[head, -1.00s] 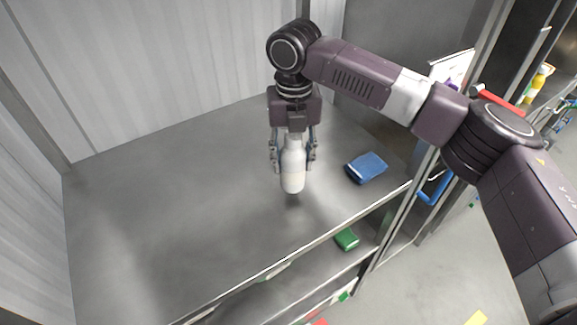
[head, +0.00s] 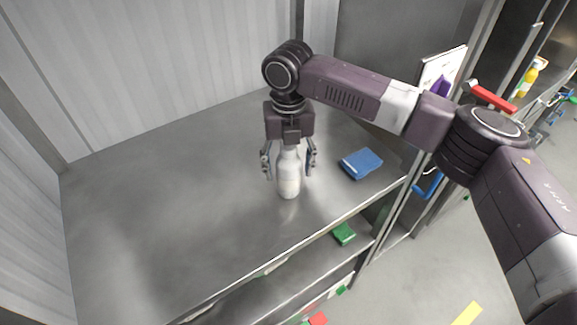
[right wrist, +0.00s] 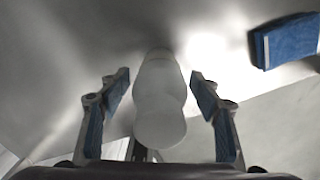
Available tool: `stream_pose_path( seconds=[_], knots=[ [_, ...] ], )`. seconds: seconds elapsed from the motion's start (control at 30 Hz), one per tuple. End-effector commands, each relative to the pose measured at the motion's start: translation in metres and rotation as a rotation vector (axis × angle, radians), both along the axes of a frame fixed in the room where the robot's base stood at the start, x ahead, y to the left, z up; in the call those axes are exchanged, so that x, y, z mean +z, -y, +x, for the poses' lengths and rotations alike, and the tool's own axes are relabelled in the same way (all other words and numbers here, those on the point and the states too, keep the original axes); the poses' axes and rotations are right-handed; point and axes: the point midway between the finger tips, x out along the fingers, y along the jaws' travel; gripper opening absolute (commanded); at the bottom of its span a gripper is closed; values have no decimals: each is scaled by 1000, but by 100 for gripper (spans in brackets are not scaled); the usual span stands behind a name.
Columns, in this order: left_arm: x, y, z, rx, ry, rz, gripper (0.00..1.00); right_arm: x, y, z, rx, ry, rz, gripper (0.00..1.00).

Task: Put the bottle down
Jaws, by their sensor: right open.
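A white bottle (head: 289,180) stands upright on the grey metal shelf (head: 170,205). My right gripper (head: 289,170) is around the bottle from above, with one finger on each side. It is open, with a visible gap between each finger and the bottle. In the right wrist view the bottle (right wrist: 160,100) lies between the two open fingers and touches neither. My left gripper is not in view.
A blue folded item (head: 361,163) lies on the shelf to the right of the bottle. A green item (head: 344,233) is on the lower level. The shelf left of the bottle is clear. A metal post stands at the right.

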Motion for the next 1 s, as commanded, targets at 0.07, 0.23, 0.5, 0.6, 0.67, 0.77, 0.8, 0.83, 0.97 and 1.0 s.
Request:
stream_pose_path(
  seconds=[0.07,0.23,0.5,0.6,0.67,0.77,0.8,0.83,0.97,1.0],
  knots=[
    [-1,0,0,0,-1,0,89,2,0,0,0,1,0,58],
    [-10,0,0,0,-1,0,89,21,0,1,0,4,1,58],
    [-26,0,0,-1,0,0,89,79,-1,1,0,5,3,58],
    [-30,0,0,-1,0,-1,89,98,-1,0,0,3,1,58],
    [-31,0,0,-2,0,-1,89,106,-1,1,-1,2,1,58],
    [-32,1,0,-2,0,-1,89,116,-1,0,0,1,0,58],
    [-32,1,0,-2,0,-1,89,118,-1,0,0,0,0,58],
    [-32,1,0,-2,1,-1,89,120,0,0,0,0,0,58],
    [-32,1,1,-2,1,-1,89,122,0,0,0,0,0,58],
    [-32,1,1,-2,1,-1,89,122,0,0,0,-1,0,58]
  ],
)
